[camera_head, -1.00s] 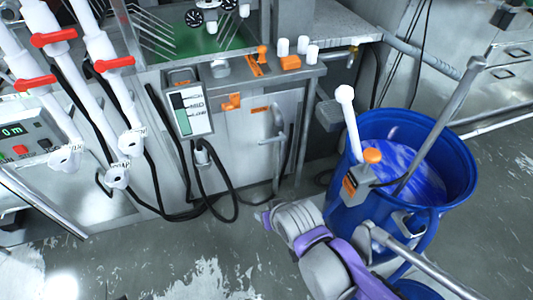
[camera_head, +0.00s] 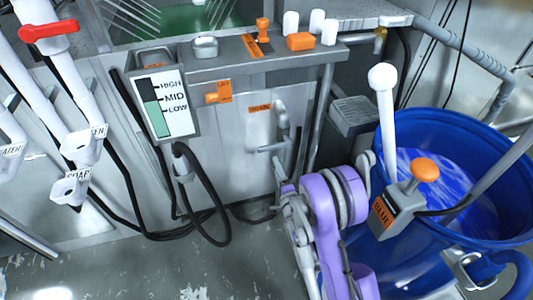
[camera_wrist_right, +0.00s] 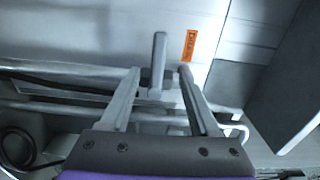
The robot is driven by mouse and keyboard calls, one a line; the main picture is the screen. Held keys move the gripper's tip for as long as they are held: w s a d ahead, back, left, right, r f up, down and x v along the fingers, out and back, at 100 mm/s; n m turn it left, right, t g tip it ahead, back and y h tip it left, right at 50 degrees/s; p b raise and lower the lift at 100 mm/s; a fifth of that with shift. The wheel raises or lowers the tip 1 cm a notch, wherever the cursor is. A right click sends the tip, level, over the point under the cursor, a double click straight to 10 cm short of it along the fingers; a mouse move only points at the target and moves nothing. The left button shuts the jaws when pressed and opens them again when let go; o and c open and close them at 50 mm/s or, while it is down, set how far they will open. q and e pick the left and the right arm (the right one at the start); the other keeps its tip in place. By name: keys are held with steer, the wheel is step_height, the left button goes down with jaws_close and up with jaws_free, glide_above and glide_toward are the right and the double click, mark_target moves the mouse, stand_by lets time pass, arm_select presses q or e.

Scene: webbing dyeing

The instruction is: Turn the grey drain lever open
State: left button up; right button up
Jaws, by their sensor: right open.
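The grey drain lever (camera_head: 282,118) is on the front panel of the steel machine, beside an orange label (camera_head: 260,108). In the right wrist view the lever (camera_wrist_right: 159,55) stands upright, left of the orange drain label (camera_wrist_right: 190,45). My right gripper (camera_wrist_right: 159,76) is open, with a fingertip on each side of the lever's lower part. I cannot tell whether either finger touches it. In the head view my purple and grey right arm rises just below the lever, and its fingers are hard to make out. My left gripper is not in view.
A blue barrel (camera_head: 490,130) with blue liquid and a white-knobbed rod (camera_head: 384,105) stands close on the right. A level gauge (camera_head: 163,105) and a hanging black cable (camera_head: 222,205) are to the left. Pipes run along the panel around the lever.

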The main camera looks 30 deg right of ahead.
mark_target(269, 150)
steer(key=b+x, duration=0.1)
steer(key=x, duration=0.9)
steer(key=shift+w+d, duration=0.1)
steer(key=shift+w, duration=0.3)
jaws_close()
stand_by(0.9)
